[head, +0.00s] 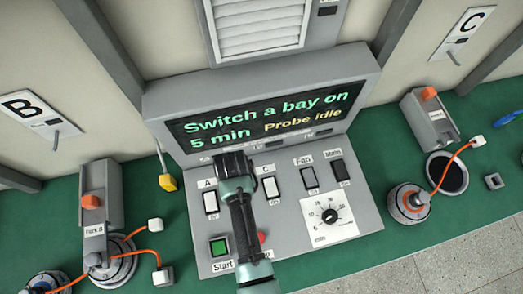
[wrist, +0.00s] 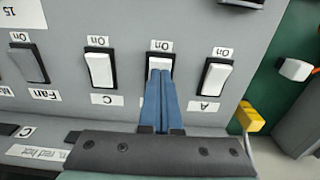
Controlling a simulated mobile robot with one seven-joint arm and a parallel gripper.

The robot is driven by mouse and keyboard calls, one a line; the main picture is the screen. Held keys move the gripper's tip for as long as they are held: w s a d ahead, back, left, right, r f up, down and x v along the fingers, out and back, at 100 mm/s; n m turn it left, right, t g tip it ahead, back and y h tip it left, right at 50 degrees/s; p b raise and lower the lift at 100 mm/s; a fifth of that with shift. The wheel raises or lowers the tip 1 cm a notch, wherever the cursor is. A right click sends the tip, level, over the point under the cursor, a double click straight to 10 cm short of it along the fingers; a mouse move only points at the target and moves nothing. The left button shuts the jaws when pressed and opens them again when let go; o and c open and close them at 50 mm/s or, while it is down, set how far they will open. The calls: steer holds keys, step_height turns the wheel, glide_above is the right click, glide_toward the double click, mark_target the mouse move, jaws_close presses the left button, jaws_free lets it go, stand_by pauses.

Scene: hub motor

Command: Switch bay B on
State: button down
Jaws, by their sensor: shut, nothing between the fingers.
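In the wrist view, which sees the panel upside down, my gripper (wrist: 161,80) is shut, its blue fingers together and empty. The fingertips are at the white rocker switch (wrist: 160,63) between A and C, seemingly touching its lower part in the picture. Its letter label is hidden by the fingers; its place in the row fits B. An "On" label shows at its upper end in that view. In the head view my gripper (head: 236,168) covers this switch. Rockers A (wrist: 213,79) and C (wrist: 99,69) stand on either side.
The control panel's screen (head: 270,115) reads "Switch a bay on", "5 min", "Probe idle". A Fan switch (head: 311,178), a dial (head: 330,215) and a green Start button (head: 219,247) share the panel. Bay B's sign (head: 38,120) is left, bay C's (head: 463,33) right.

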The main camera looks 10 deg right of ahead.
steer(key=shift+f+b, duration=0.7)
steer(key=shift+f, duration=0.25)
stand_by(0.9)
steer(key=shift+r, duration=0.1)
step_height(320, 180, up, 7)
steer(key=p, duration=0.7)
steer(key=shift+s, duration=0.1)
stand_by(0.5)
